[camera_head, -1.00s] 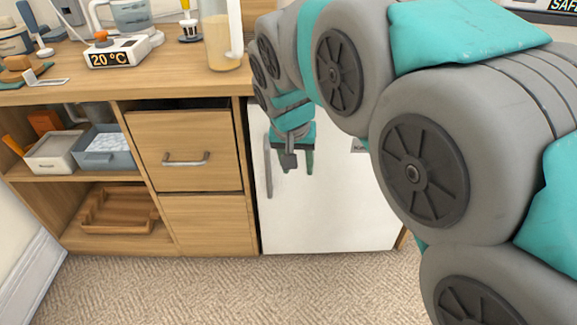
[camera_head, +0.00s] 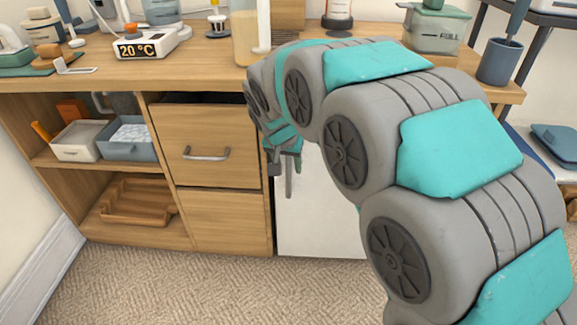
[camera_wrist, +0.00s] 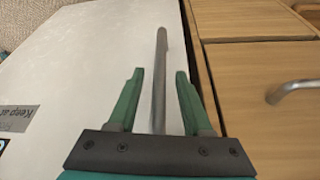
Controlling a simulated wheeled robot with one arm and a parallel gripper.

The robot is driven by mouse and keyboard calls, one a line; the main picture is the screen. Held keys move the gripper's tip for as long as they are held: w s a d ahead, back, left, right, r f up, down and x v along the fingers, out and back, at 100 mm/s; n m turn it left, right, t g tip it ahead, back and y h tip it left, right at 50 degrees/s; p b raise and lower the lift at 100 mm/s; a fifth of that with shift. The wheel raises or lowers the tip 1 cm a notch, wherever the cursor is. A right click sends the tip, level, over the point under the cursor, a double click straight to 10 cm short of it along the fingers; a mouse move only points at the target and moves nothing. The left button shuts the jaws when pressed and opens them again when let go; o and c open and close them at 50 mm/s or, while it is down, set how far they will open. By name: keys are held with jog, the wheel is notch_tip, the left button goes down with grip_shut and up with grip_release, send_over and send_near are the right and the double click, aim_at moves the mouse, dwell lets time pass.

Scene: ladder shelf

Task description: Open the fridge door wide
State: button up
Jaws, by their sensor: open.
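The fridge is a white-fronted unit under the wooden counter, and its door (camera_head: 318,220) looks shut, flush beside the drawers. The door also fills the left of the wrist view (camera_wrist: 75,75). Its grey vertical bar handle (camera_head: 289,182) is near the door's left edge, its upper part hidden by my gripper (camera_head: 281,168). In the wrist view, my gripper (camera_wrist: 160,74) is open, with one green finger on each side of the handle (camera_wrist: 160,85). Gaps show between the handle and both fingers. My arm covers the door's upper right.
Wooden drawers (camera_head: 212,145) with a metal pull (camera_head: 206,154) stand directly left of the fridge. Open shelves hold bins and a wooden tray (camera_head: 138,202). A jug (camera_head: 245,38) and a thermometer display (camera_head: 146,45) stand on the counter. The carpet (camera_head: 200,290) in front is clear.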

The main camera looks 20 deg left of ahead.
jog(key=shift+w+f, duration=0.2)
jog(key=shift+f, duration=0.25)
grip_shut()
dwell(1.1)
